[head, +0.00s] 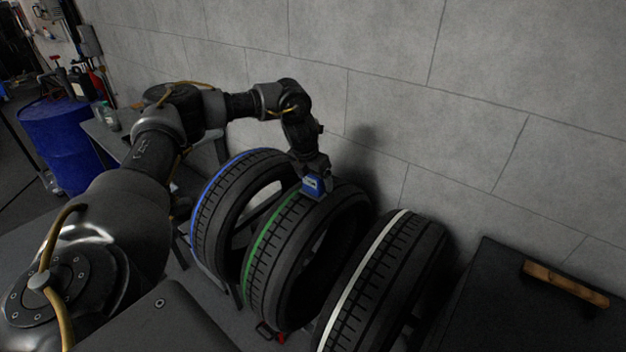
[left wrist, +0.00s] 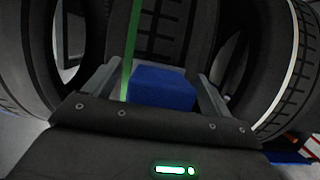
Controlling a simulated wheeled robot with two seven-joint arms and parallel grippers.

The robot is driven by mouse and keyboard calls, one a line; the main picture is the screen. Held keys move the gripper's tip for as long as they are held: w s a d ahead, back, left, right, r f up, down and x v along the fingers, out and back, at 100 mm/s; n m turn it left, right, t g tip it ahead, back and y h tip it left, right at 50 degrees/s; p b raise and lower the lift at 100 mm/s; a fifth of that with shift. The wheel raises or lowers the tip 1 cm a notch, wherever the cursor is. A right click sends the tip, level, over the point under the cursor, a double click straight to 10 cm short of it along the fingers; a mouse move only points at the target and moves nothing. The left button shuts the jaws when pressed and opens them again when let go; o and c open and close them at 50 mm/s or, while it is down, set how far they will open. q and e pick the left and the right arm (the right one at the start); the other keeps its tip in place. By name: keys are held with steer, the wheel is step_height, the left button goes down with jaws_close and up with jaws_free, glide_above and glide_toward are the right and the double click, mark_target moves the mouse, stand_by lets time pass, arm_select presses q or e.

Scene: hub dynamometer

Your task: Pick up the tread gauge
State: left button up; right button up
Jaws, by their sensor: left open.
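The tread gauge (head: 314,186) is a small blue block with a pale label, on the upper tread of the green-striped tyre (head: 290,240). My left gripper (head: 315,174) points down at the gauge from above. In the left wrist view the blue gauge (left wrist: 163,88) lies between the two open fingers of my left gripper (left wrist: 160,80). The gap between fingers and gauge is hard to judge, and the gauge's underside is hidden. My right gripper is not in view.
A blue-striped tyre (head: 220,210) stands to the left and a white-striped tyre (head: 390,280) to the right, both close by. A grey wall (head: 480,120) rises behind. A dark cabinet top (head: 500,300) with a wooden-handled item (head: 565,284) is at right. A blue drum (head: 58,140) stands far left.

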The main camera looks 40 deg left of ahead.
arm_select(q)
steer(key=shift+f, duration=0.1)
steer(key=shift+c, duration=0.3)
steer(key=c, duration=1.1)
steer(key=shift+r+b, duration=0.65)
steer(key=shift+b, duration=0.1)
steer(key=v, duration=0.1)
steer(key=b+v, duration=0.1)
steer(key=v, duration=0.1)
steer(key=shift+d+b, duration=0.25)
steer(key=shift+b, duration=0.1)
steer(key=s+d+r, duration=0.1)
steer(key=s+r, duration=0.2)
steer(key=s, duration=0.1)
steer(key=s+d+r, duration=0.1)
steer(key=s+r, duration=0.2)
steer(key=s, duration=0.1)
steer(key=s+d+r, duration=0.1)
steer(key=s+r, duration=0.2)
steer(key=s, duration=0.1)
steer(key=shift+s+d, duration=0.3)
